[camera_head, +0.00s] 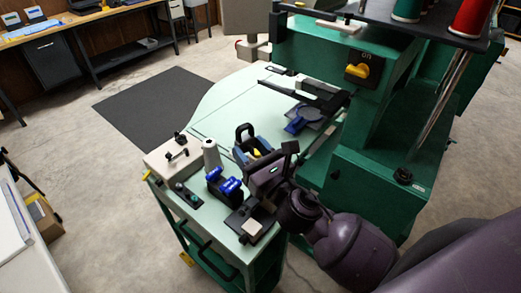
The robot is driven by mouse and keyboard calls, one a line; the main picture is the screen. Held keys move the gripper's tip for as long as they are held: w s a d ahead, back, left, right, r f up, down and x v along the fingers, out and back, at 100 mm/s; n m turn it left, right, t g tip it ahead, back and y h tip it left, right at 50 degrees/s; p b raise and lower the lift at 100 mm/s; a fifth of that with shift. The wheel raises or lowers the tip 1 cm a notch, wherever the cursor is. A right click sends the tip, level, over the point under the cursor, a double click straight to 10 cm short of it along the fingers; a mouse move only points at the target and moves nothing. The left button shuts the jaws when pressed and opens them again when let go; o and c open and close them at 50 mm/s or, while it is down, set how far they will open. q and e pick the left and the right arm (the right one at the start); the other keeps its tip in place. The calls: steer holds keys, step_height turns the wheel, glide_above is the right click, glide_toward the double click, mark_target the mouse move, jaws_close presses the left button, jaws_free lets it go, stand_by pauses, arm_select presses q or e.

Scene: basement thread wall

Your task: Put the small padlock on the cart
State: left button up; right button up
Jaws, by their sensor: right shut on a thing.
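The cart (207,238) is green with a pale top and stands at the lower middle, crowded with several items. My right gripper (262,180) comes in from the right and hangs over the right side of the cart top. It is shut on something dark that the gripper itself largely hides. This appears to be the small padlock, but its shape is not clear. I cannot tell whether it touches the cart top. My left gripper is not in view.
A grey spool (211,156), a black block with blue parts (224,184) and a pale box (172,156) fill much of the cart top. A large green machine (390,165) stands right behind it. Open floor lies to the left, with a dark mat (158,103) farther back.

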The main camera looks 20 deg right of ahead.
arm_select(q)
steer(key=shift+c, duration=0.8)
arm_select(e)
steer(key=s+a+r+n+g+y, duration=0.1)
steer(key=a+r+n+g+y, duration=0.3)
steer(key=a+r+y, duration=0.3)
steer(key=a+n+y, duration=0.1)
steer(key=a, duration=0.2)
steer(key=shift+s+r+y, duration=0.15)
steer(key=shift+r+y, duration=0.15)
steer(key=shift+r, duration=0.1)
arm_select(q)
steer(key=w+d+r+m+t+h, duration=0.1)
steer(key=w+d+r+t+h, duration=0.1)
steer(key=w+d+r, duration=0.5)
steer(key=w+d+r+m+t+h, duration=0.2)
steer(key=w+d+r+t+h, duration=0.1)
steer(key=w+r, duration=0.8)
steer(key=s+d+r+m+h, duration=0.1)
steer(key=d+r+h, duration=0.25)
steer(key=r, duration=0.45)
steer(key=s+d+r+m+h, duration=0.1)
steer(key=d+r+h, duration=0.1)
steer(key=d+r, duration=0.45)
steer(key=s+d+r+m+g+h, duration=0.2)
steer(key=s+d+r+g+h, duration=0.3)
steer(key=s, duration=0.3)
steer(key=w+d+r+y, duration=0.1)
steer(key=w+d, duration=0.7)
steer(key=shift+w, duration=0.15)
